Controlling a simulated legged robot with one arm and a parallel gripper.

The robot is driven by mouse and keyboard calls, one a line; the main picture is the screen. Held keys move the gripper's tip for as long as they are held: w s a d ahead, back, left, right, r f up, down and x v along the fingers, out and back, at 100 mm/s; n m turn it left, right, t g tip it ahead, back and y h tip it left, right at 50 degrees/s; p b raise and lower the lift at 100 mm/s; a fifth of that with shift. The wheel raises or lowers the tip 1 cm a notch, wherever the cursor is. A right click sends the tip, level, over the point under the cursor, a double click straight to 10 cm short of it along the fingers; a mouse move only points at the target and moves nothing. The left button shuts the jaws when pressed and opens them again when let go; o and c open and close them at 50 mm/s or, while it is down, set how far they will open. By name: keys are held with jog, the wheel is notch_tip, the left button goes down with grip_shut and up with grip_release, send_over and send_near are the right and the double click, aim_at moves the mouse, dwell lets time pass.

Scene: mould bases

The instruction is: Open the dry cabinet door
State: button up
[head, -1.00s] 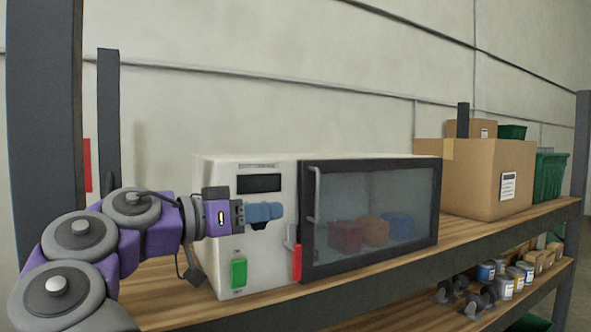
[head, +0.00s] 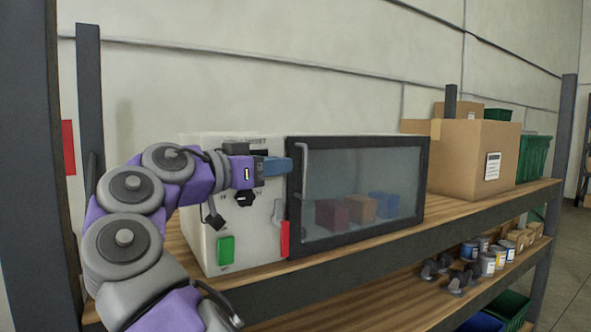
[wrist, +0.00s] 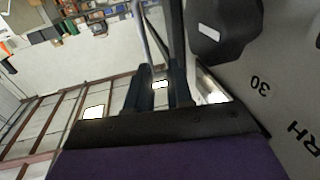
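The dry cabinet (head: 205,165) is a white box on the shelf with a dark-framed glass door (head: 360,232), which is shut. A vertical grey handle (head: 304,190) runs along the door's left side; it also shows in the wrist view (wrist: 145,38). My gripper (head: 289,166) is in front of the control panel, its fingertips just left of the handle's upper part. In the wrist view my gripper (wrist: 160,84) has its two dark fingers apart, with the handle bar running toward the gap. I cannot tell whether they touch it.
A black knob (head: 244,199), a green switch (head: 226,249) and a red piece (head: 285,239) are on the cabinet front. Colored boxes sit behind the glass. A cardboard box (head: 465,165) stands to the right. Dark shelf posts (head: 90,110) rise at left.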

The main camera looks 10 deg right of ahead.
aim_at(305, 161)
jog(key=d, duration=0.4)
jog(key=w+d, duration=0.1)
jog(key=d, duration=0.1)
jog(key=shift+r, duration=0.25)
jog(key=shift+g, duration=0.3)
jog(key=x, duration=0.4)
jog(key=shift+w+d+f, duration=0.1)
jog(key=shift+w+f, duration=0.25)
jog(key=shift+w, duration=0.05)
jog(key=shift+s+r, duration=0.1)
jog(key=shift+s, duration=0.35)
jog(key=shift+a, duration=0.95)
jog(key=shift+c, duration=0.5)
jog(key=shift+a, duration=0.3)
jog(key=shift+c, duration=0.7)
jog(key=shift+s, duration=0.1)
grip_shut()
jog(key=shift+d, duration=0.25)
